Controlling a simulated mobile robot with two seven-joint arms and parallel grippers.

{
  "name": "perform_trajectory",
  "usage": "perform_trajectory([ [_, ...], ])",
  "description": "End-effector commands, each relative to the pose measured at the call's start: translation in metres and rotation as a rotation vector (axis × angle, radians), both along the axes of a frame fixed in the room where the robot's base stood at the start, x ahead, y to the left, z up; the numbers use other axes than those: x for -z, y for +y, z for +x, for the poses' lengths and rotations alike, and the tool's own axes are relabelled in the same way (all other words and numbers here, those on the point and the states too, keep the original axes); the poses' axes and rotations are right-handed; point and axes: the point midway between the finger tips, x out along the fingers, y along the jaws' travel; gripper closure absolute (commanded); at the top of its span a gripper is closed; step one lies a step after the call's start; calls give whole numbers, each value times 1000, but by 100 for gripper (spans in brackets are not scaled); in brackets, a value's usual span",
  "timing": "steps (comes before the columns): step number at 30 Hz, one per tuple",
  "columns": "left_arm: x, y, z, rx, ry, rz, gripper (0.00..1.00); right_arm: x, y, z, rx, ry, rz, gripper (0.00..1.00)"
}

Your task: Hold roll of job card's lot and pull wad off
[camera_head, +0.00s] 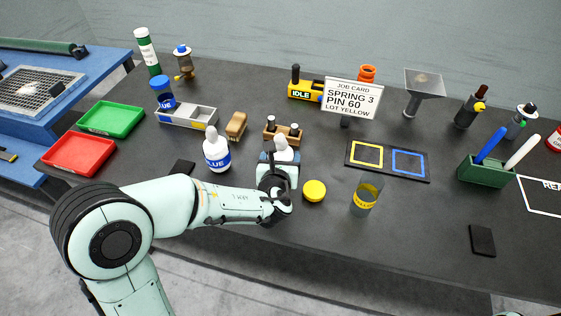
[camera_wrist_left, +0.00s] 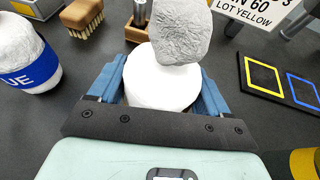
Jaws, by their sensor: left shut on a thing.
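My left gripper (camera_head: 279,160) is shut on a white roll (camera_wrist_left: 160,82), its blue jaws on both sides. A grey, crinkled wad (camera_wrist_left: 180,32) sits at the top of the roll; I cannot tell whether it is still attached. The held roll's label is hidden. The job card (camera_head: 351,97) reads SPRING 3, PIN 60, LOT YELLOW. A second white roll (camera_head: 217,152) with a blue BLUE band stands to the left, apart from the gripper. An open clear jar (camera_head: 366,193) with a yellow label stands to the right. My right gripper is not in view.
A yellow lid (camera_head: 314,191) lies between gripper and jar. A brush (camera_head: 236,126) and wooden holder (camera_head: 283,132) stand behind. A black board with yellow and blue squares (camera_head: 387,161) lies right. Green (camera_head: 111,119) and red (camera_head: 79,153) trays are left. The front right table is mostly clear.

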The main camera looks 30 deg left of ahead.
Motion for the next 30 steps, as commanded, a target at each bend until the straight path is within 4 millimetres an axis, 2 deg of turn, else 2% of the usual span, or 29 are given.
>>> perform_trajectory([
  [1,-15,0,1,0,-8,-3,53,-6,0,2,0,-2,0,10],
  [9,-94,0,1,-1,-11,-4,53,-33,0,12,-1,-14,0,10],
  [15,-144,0,1,0,-8,-3,53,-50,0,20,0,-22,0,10],
  [21,-170,0,1,0,-5,-1,53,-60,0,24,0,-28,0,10],
  [30,-176,0,0,1,-1,0,53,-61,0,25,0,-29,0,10],
])
